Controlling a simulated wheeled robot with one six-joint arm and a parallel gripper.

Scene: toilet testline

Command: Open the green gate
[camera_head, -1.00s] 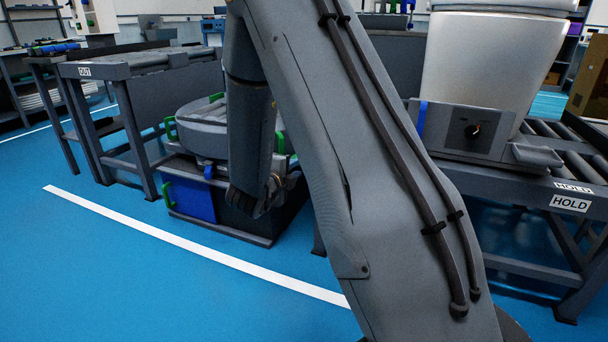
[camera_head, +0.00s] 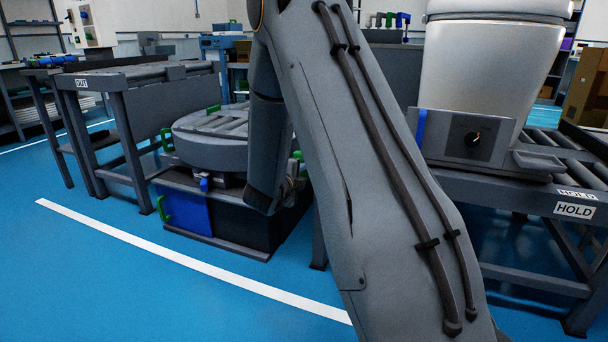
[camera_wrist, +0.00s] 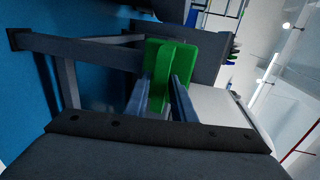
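A green piece (camera_wrist: 170,70) with two upright flat parts shows in the wrist view, between and beyond the fingers of my gripper (camera_wrist: 162,85). The fingers stand apart, and I cannot tell whether they press on it. In the head view my arm's large grey links hide my gripper. Small green parts show around the round grey turntable (camera_head: 212,127): one at its left edge (camera_head: 166,140), one at its back (camera_head: 213,108) and one just right of my arm (camera_head: 299,156). A green handle (camera_head: 165,208) sits on the blue-fronted base below. I cannot tell which is the gate.
A roller conveyor marked OUT (camera_head: 81,83) stands at left. A white line (camera_head: 180,255) crosses the open blue floor.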

